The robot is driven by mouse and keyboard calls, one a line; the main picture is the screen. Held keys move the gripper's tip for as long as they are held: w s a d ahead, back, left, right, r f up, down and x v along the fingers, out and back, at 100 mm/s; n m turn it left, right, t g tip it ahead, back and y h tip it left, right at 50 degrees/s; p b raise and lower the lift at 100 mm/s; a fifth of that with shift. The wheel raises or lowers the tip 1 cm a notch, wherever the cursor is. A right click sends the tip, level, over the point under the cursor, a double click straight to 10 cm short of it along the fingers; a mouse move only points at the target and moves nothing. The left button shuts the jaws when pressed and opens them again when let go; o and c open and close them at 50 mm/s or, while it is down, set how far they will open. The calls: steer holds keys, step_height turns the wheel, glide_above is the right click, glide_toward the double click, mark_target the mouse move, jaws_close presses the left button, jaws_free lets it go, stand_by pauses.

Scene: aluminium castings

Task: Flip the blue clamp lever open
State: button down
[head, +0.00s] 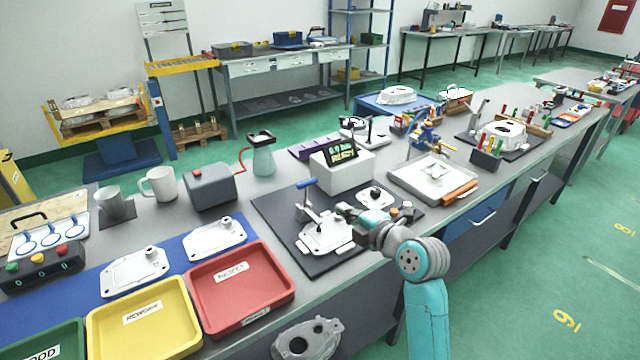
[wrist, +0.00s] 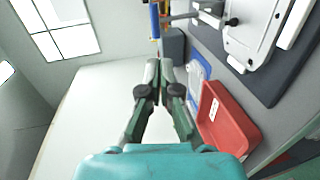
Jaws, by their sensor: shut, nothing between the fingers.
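The blue clamp lever (head: 307,183) sits at the top of a metal toggle clamp (head: 307,212) on the dark mat. Its blue handle lies roughly level, above the left edge of a pale casting (head: 322,238). In the wrist view the blue handle (wrist: 154,20) shows at the top, beyond my fingertips, joined to a metal rod. My gripper (head: 343,209) is to the right of the lever and lower in the head view, above the casting, with no visible contact with the lever. In the wrist view my gripper (wrist: 160,68) has its fingertips together with nothing between them.
A red tray (head: 240,287) and a yellow tray (head: 145,318) stand left of the dark mat (head: 268,203). A round flange part (head: 375,196) lies to the right of the clamp. Space above the lever looks clear.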

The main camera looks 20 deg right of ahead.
mark_target(309, 184)
steer(key=shift+w+d+r, duration=0.25)
steer(key=shift+w+r, duration=0.1)
steer(key=shift+r, duration=0.05)
steer(key=x, duration=1.4)
steer(key=shift+w+a+r, duration=0.1)
